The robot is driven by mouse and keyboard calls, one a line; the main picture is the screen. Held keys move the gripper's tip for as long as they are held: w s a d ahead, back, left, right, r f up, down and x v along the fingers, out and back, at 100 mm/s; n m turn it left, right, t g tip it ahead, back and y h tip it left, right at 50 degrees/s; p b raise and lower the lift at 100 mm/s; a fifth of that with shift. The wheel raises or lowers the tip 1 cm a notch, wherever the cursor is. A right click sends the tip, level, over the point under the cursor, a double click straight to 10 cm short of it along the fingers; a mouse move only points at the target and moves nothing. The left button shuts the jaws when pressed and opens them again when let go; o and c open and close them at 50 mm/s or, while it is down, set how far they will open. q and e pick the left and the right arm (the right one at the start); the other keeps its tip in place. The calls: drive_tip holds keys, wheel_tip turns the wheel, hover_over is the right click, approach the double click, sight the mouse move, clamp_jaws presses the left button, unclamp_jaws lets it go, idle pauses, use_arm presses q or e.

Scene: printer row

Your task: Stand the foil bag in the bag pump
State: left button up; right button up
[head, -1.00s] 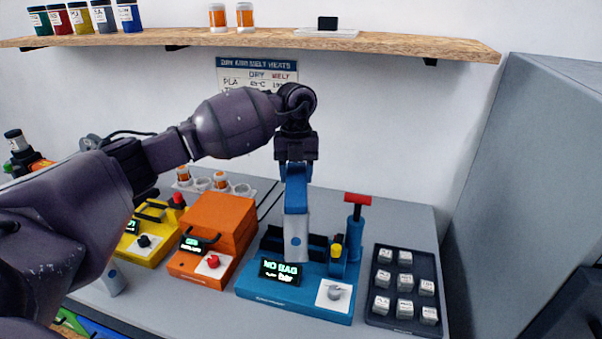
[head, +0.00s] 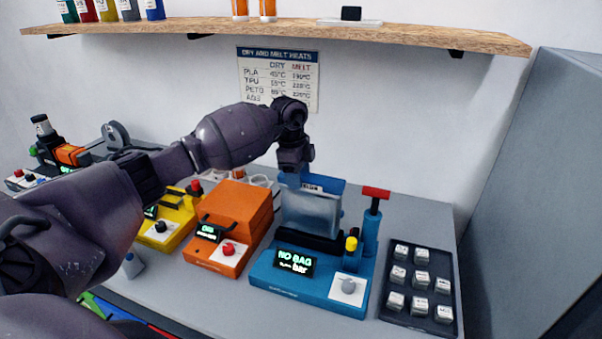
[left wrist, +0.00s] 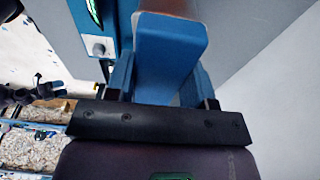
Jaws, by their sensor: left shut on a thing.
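The foil bag (head: 311,214), silvery grey with a blue top band, is upright over the blue bag pump (head: 290,287). My left gripper (head: 297,180) is shut on its blue top. The bag's lower edge is at the pump's dark slot bar; I cannot tell if it is inside the slot. The pump's display reads "NO BAG". In the left wrist view the bag's blue band (left wrist: 168,52) is between the fingers of my left gripper (left wrist: 163,88).
The pump's red-handled cylinder (head: 371,225) rises right of the bag. A dark tray (head: 385,302) of small labelled blocks lies right of the pump. An orange machine (head: 232,215) and a yellow one (head: 178,215) stand left. A wooden shelf (head: 300,33) hangs above.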

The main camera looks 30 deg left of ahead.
use_arm(q)
wheel_tip(320, 180, down, 5)
drive_tip(key=b, duration=0.3)
drive_tip(key=o, duration=1)
drive_tip(key=r, duration=0.3)
drive_tip(key=a+r, duration=0.1)
drive_tip(key=r, duration=0.5)
drive_tip(key=shift+s+a+r, duration=0.1)
drive_tip(key=shift+a+r, duration=0.05)
drive_tip(key=shift+r, duration=0.7)
